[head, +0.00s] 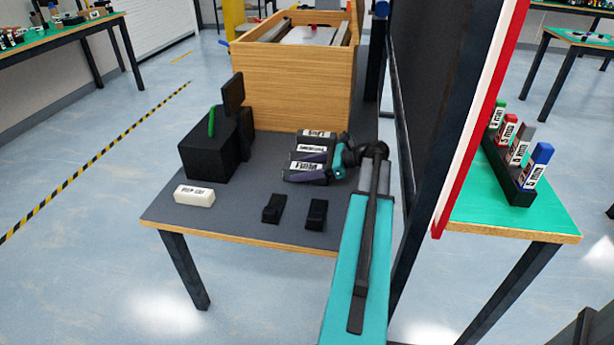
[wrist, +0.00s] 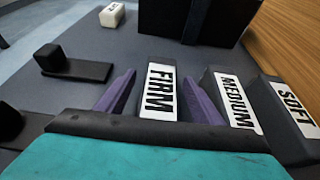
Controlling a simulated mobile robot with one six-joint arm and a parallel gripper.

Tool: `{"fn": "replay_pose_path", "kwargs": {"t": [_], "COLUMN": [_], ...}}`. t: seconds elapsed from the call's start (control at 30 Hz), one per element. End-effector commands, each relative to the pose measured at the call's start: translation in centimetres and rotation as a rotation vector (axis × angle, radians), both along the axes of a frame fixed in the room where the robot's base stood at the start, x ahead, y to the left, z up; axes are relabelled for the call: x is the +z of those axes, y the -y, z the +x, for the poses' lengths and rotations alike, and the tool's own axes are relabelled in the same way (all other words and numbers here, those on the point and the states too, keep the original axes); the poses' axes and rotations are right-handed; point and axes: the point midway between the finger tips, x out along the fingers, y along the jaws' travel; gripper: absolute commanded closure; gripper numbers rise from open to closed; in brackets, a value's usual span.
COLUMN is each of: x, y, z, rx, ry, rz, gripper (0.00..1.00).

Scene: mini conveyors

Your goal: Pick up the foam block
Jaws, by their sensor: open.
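Three dark blocks with white labels lie in a row on the grey table. In the wrist view they read FIRM (wrist: 160,93), MEDIUM (wrist: 232,97) and SOFT (wrist: 290,107). The same row shows in the head view, with the FIRM block (head: 303,166) at the front, the MEDIUM block (head: 309,149) behind it and the SOFT block (head: 318,134) farthest back. My gripper (wrist: 158,98) is open, with one purple finger on each side of the FIRM block. The right finger is in the gap beside the MEDIUM block. I cannot tell whether the fingers touch the block.
A white labelled block (head: 194,196) lies at the table's left front. Two small black pieces (head: 273,208) (head: 316,214) lie near the front edge. A black box (head: 208,151) with a green item stands left. A wooden crate (head: 297,90) stands behind; a dark panel (head: 431,90) rises right.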

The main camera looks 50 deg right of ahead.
Motion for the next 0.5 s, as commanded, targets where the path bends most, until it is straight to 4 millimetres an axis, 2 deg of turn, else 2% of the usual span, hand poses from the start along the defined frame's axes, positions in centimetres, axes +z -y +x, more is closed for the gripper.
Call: {"fn": "replay_pose_path", "kwargs": {"t": [0.5], "x": [-0.25], "y": [-0.27], "z": [0.49], "rx": [-0.002], "ry": [0.0], "rz": [0.0], "gripper": [0.39]}}
